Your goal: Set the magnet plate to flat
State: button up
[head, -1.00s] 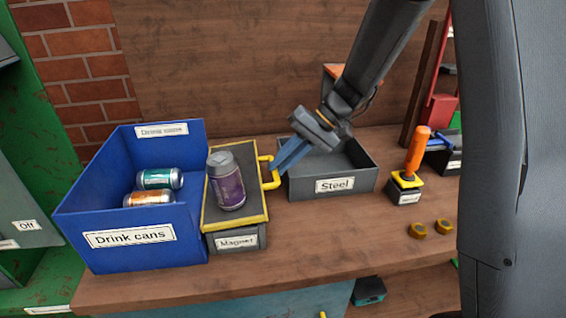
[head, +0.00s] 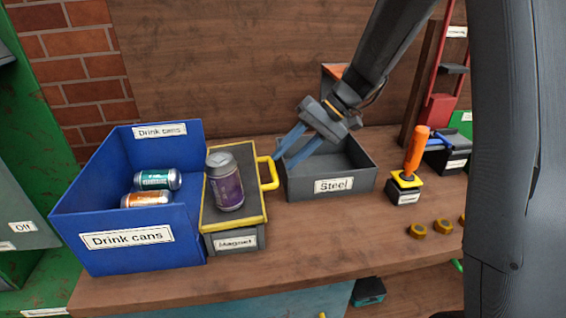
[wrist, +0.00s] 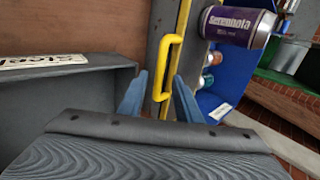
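The magnet plate (head: 241,158) is a dark plate with a yellow rim, on a grey base labelled Magnet (head: 236,241). It looks about level; any slight tilt is hard to tell. A purple can (head: 226,186) stands upright on it and shows in the wrist view (wrist: 238,26). The plate's yellow handle (head: 272,173) sticks out on its right side. My gripper (head: 282,162) is open and empty, just right of the handle and apart from it. In the wrist view the handle (wrist: 163,65) lies ahead between my blue fingertips.
A blue Drink cans bin (head: 90,212) with two cans stands left of the plate. The grey Steel bin (head: 330,186) is below and right of my gripper. An orange-handled lever (head: 416,152) and yellow rings (head: 417,231) are farther right. The front of the bench is clear.

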jog(key=v, duration=0.5)
jog(key=shift+c, duration=0.3)
jog(key=c, duration=0.4)
jog(key=s+r+t+h+p, duration=0.1)
jog(key=s+r+p, duration=0.1)
jog(key=s+p, duration=0.1)
jog(key=s+a+r+t+h+p, duration=0.1)
jog(key=s+r+h+p, duration=0.1)
jog(key=s+r+p, duration=0.1)
jog(key=s+r+t+h+p, duration=0.1)
jog(key=s+r+p, duration=0.2)
jog(key=s+p, duration=0.1)
jog(key=shift+a, duration=0.4)
grip_shut()
send_near(276, 184)
jog(key=shift+t+h, duration=0.3)
jog(key=shift+h, duration=0.1)
jog(key=x, duration=0.6)
jog(key=shift+s+a+f, duration=0.15)
jog(key=shift+a+f, duration=0.1)
jog(key=shift+a, duration=0.15)
